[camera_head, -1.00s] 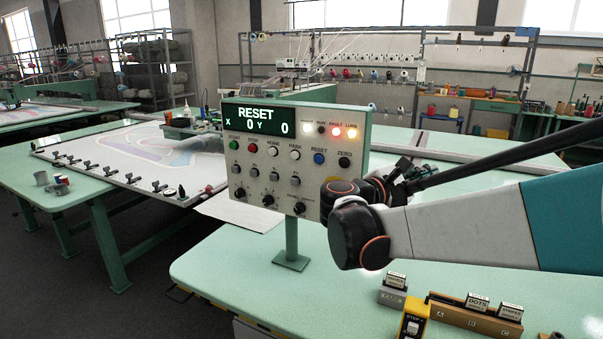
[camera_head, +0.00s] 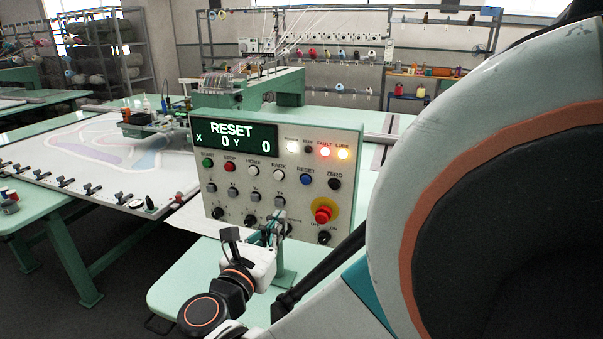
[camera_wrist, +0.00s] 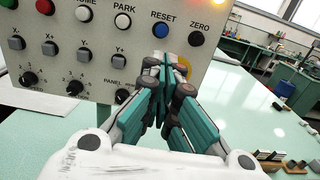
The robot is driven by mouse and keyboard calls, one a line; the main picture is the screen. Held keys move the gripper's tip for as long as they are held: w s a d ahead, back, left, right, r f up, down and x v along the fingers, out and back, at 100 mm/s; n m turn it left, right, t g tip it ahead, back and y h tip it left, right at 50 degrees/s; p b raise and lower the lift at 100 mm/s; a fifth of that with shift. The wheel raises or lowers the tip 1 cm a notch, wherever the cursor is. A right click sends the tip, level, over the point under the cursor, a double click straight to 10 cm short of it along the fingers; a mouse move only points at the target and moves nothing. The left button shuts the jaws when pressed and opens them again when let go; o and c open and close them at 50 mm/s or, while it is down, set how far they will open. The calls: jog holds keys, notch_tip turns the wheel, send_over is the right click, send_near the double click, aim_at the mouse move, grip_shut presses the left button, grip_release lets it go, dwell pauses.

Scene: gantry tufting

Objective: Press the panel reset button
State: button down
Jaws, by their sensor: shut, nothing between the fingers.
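The control panel (camera_head: 187,150) stands on a post, with its display reading RESET and X 0 Y 0. The blue RESET button (camera_head: 306,180) is in the upper button row, between the white PARK button and the black ZERO button. It also shows in the wrist view (camera_wrist: 161,29), above and slightly left of the fingertips. My gripper (camera_head: 275,222) is in front of the panel's lower part, below the RESET button. In the wrist view my gripper (camera_wrist: 160,68) is shut and empty, its fingers pointing at the panel. Whether the fingertips touch the panel face cannot be told.
A red emergency stop (camera_head: 323,212) on a yellow disc is right of my gripper; my fingers mostly hide it in the wrist view. FAULT and LUBE lights glow on the panel. Green table surface (camera_wrist: 262,125) lies right of the panel, with small items at its edge.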

dwell(0.4)
jog(key=b, duration=0.3)
send_near(306, 180)
jog(key=w+d+f, duration=0.2)
jog(key=w, duration=0.4)
jog(key=shift+w+r, duration=0.2)
jog(key=shift+w, duration=0.05)
